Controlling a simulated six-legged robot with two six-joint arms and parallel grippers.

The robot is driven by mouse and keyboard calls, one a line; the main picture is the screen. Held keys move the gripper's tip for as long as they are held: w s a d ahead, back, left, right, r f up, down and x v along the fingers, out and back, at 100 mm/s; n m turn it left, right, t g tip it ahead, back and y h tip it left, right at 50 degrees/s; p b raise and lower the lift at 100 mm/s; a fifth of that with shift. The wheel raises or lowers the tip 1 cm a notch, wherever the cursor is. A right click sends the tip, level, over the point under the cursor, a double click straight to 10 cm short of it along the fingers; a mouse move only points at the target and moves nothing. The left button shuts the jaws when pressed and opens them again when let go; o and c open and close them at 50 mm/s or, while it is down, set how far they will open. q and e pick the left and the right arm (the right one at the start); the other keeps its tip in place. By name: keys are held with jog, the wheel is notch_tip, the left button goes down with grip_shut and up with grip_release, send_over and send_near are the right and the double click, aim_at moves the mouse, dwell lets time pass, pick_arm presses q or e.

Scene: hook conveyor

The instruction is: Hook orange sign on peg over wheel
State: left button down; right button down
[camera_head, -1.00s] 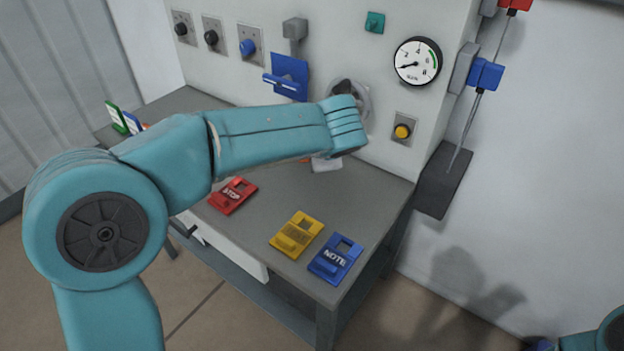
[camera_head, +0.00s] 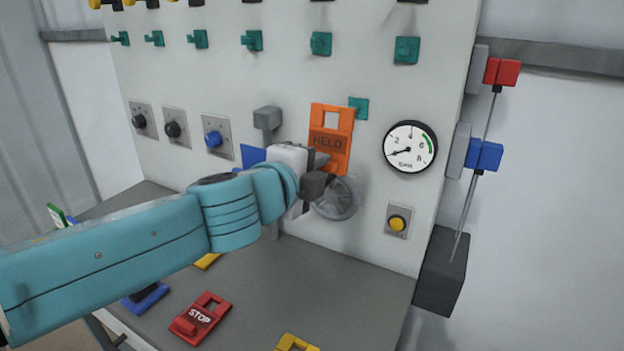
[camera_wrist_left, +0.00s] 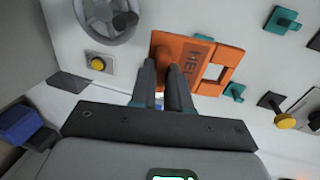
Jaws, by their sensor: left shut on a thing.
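The orange sign (camera_head: 330,143), lettered "HELD" with a square window near its top, is upright in front of the panel in the head view. My left gripper (camera_head: 320,173) is shut on its lower part. In the wrist view the fingers (camera_wrist_left: 162,70) grip the orange sign (camera_wrist_left: 185,50) at the end away from its window. The spoked wheel (camera_head: 340,203) is just below the sign, partly hidden by my gripper; it also shows in the wrist view (camera_wrist_left: 108,18). A teal peg (camera_head: 359,107) shows just right of the sign's top, apart from its window. My right gripper is not seen.
A pressure gauge (camera_head: 410,147) and a yellow button (camera_head: 397,222) are on the panel to the right. The red STOP sign (camera_head: 201,318) lies on the grey table (camera_head: 300,290).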

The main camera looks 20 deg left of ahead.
pick_arm(q)
jog(key=shift+w+d, duration=0.25)
jog(key=shift+w, duration=0.25)
jog(key=shift+p+x, duration=0.35)
jog(key=shift+x, duration=3.9)
jog(key=shift+r, duration=0.15)
jog(key=c, duration=1)
grip_release()
